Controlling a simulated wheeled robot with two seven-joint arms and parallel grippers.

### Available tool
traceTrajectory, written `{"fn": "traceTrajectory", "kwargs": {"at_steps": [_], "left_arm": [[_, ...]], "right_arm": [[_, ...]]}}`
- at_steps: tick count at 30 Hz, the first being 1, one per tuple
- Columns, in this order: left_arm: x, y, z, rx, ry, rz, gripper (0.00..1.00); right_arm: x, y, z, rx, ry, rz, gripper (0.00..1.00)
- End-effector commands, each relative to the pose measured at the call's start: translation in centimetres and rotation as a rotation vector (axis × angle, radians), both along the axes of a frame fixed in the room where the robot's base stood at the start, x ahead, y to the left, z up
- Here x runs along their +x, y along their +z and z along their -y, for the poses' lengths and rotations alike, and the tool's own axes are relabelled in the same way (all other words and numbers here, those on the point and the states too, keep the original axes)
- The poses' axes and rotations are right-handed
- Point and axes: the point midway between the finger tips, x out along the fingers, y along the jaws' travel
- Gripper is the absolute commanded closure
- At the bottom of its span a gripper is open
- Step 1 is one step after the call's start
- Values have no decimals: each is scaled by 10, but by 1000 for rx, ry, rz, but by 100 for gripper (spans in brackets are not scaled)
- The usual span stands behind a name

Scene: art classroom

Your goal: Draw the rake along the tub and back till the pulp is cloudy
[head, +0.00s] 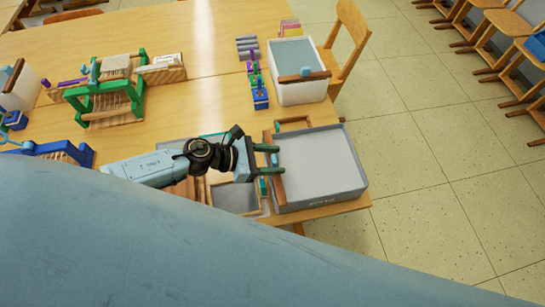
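A grey tub (325,165) stands at the table's right end, with flat grey pulp inside. A brown wooden bar (279,190), which looks like the rake, lies along its left side. A small teal piece (274,159), perhaps its handle, shows beside the bar. My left gripper (274,160) reaches in from the left at this side of the tub. Its two dark green fingers are spread apart, with the teal piece between them. I cannot tell whether they touch it. My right gripper is not in view.
A white tub (300,92) with a wooden bar and blue handle (306,72) stands behind. Blue and purple blocks (259,95) line up to its left. Green (105,103) and blue (60,152) wooden frames stand further left. A chair (347,45) is beyond the table (205,105).

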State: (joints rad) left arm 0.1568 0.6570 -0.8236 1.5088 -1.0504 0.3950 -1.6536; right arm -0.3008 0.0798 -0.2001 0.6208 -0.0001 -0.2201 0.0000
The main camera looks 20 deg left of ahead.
Motion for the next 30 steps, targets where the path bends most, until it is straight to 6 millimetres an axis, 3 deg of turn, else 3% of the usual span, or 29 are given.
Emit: {"fn": "traceTrajectory", "kwargs": {"at_steps": [8, 13, 24, 30], "left_arm": [[0, 0, 1, -2, -1, 1, 51], [-6, 4, -9, 0, 0, 0, 51], [-44, 32, -75, 4, -1, -4, 51], [-56, 45, -98, 1, 0, -2, 51]], "right_arm": [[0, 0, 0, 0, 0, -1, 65], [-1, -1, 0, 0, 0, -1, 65], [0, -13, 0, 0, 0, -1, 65], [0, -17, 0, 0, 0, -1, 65]]}}
